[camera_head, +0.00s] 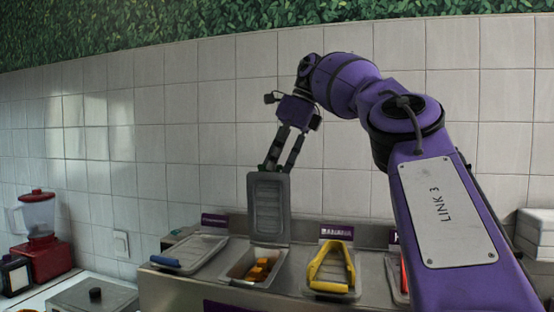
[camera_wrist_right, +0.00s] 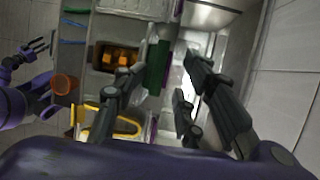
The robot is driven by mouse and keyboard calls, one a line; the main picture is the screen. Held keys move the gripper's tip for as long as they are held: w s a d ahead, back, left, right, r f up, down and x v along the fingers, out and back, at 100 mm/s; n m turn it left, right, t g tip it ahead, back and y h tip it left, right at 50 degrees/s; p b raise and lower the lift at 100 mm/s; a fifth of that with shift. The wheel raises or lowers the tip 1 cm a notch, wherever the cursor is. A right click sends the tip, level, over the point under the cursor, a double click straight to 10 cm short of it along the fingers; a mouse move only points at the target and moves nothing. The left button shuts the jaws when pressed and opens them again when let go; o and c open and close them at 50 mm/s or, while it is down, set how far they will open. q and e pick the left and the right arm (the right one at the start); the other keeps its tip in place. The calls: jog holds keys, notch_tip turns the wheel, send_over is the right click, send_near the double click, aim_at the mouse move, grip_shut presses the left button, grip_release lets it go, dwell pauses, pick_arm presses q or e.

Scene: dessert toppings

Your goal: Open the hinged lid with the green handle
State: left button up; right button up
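The grey hinged lid (camera_head: 268,208) stands upright over its steel counter compartment in the head view, so the compartment is uncovered. The green handle (camera_wrist_right: 157,65) shows in the right wrist view, between the spread fingers of my right gripper (camera_wrist_right: 165,78). In the head view the right gripper (camera_head: 281,160) is at the lid's top edge, and the handle is mostly hidden. I cannot tell whether a finger touches it. Orange chunks (camera_head: 259,270) lie in the open compartment. My left gripper (camera_wrist_right: 36,50) shows at the left of the wrist view, apart from the lid, its fingers spread.
A closed lid with a yellow handle (camera_head: 331,268) is right of the open compartment. A lid with a blue handle (camera_head: 164,261) is on the left. A red blender (camera_head: 40,240) stands far left. The tiled wall (camera_head: 215,130) is behind the counter.

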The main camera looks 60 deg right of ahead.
jog(key=shift+d+f, duration=0.3)
jog(key=shift+f, duration=0.45)
jog(key=shift+w+d, duration=0.2)
jog(key=shift+d, duration=0.1)
jog(key=s+d+r, duration=0.1)
jog(key=s+d, duration=0.5)
jog(key=s, duration=0.5)
jog(key=shift+r, duration=0.35)
